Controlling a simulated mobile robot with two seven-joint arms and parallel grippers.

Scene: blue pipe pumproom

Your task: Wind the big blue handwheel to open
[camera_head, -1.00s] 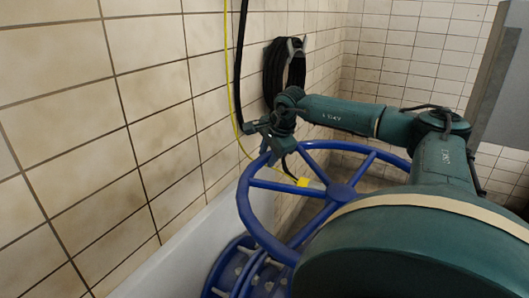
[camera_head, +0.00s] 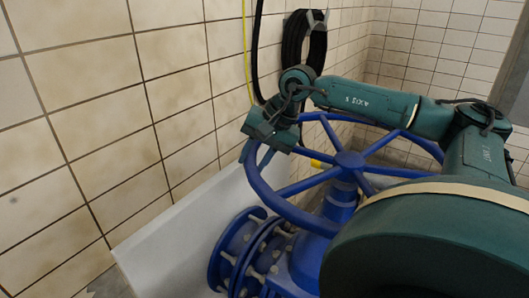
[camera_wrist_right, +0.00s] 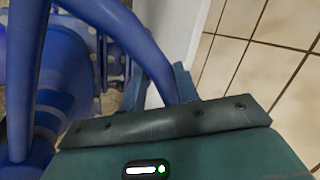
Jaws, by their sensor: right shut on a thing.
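The big blue handwheel (camera_head: 272,204) lies tilted in the middle of the head view, with spokes running to a central hub (camera_head: 348,160). My right gripper (camera_head: 258,154) is shut on the rim at the wheel's left side, near the tiled wall. In the right wrist view the blue rim (camera_wrist_right: 128,35) runs down between the fingers of the right gripper (camera_wrist_right: 160,90). The wheel's right and near parts are hidden behind my right arm. My left gripper is not in view.
A blue flanged valve body (camera_head: 245,255) with bolts stands below the wheel. A white ledge (camera_head: 175,235) runs along the tiled wall (camera_head: 90,120). A black hose coil (camera_head: 302,42) hangs on the wall, with a black cable and a yellow line beside it.

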